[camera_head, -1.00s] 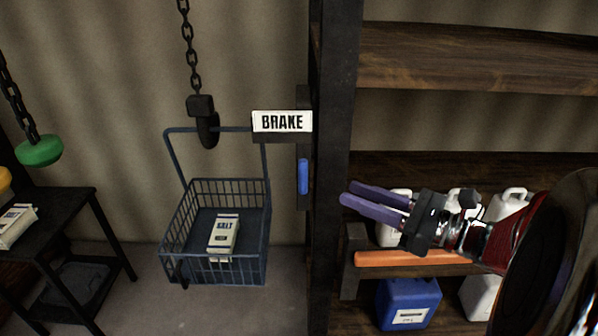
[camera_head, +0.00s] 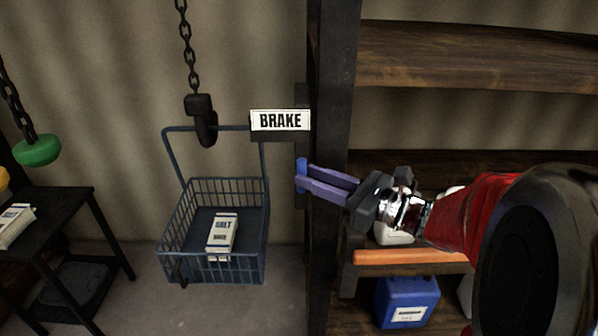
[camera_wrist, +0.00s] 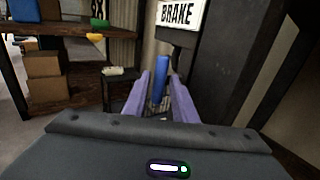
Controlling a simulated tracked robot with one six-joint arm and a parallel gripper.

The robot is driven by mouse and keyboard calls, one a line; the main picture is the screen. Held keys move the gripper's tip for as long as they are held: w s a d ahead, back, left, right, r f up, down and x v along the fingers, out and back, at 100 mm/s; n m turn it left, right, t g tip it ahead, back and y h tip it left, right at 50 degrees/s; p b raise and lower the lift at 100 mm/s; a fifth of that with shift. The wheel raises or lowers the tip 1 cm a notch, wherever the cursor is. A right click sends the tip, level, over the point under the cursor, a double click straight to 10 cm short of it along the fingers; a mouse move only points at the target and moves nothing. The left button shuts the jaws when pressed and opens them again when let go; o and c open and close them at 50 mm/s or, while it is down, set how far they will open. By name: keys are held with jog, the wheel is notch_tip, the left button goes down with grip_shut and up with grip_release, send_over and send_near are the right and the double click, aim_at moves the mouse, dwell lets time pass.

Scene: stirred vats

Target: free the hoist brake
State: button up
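The white BRAKE sign (camera_head: 280,120) is fixed beside the dark post, and it also shows in the wrist view (camera_wrist: 178,15). Below it is the blue brake handle (camera_head: 301,172), a short upright bar. In the wrist view the blue handle (camera_wrist: 160,80) stands upright between my two purple fingers. My gripper (camera_head: 308,182) reaches in from the right, with its fingertips at the handle. In the wrist view my gripper (camera_wrist: 160,88) has its fingers apart, one on each side of the handle. I cannot tell whether they touch it.
A blue wire basket (camera_head: 213,255) with a white packet (camera_head: 222,235) hangs under a dark hook (camera_head: 207,127). The dark post (camera_head: 331,230) stands close beside my fingers. Wooden shelves (camera_head: 470,60) with jugs and a blue container (camera_head: 407,300) are on the right.

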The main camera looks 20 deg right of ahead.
aim_at(301, 173)
jog(key=shift+x, duration=1.75)
jog(key=shift+c, duration=0.5)
grip_shut()
